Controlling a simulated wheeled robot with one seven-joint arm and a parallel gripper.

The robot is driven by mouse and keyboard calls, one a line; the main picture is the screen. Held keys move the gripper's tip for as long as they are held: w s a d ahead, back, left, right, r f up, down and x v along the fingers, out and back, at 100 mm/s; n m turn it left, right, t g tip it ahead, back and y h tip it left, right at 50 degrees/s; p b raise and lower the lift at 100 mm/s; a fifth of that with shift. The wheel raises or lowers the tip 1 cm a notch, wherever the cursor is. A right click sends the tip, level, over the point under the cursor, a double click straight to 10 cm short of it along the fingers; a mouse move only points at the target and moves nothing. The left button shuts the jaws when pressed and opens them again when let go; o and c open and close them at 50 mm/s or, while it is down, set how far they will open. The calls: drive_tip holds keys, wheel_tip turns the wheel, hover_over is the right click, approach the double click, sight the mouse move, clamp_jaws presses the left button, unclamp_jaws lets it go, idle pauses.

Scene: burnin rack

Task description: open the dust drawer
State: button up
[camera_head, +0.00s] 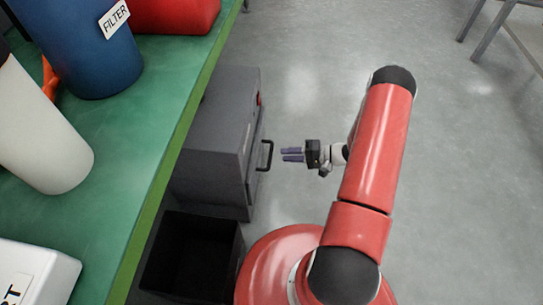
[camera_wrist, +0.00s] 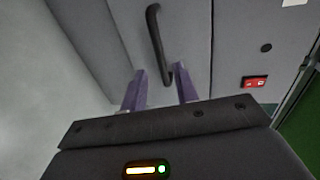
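The dark grey cabinet (camera_head: 215,135) stands on the floor beside the green bench. Its front face carries a black bar handle (camera_head: 267,156), which also shows in the wrist view (camera_wrist: 157,32) as a curved bar on a grey panel (camera_wrist: 115,35). The panel looks closed. My gripper (camera_head: 292,154) is just right of the handle in the head view, pointing at it. In the wrist view my gripper (camera_wrist: 160,88) has its two purple fingers apart, with the handle's lower end close ahead of the gap. Nothing is between the fingers. I cannot tell the exact distance to the handle.
A green bench (camera_head: 135,120) overhangs the cabinet on the left, bearing a blue FILTER canister (camera_head: 85,45), a white cylinder (camera_head: 40,130) and a red container (camera_head: 175,12). A red switch (camera_wrist: 255,82) sits on the cabinet.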

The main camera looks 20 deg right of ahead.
sight(271, 155)
drive_tip(key=x, duration=0.7)
clamp_jaws()
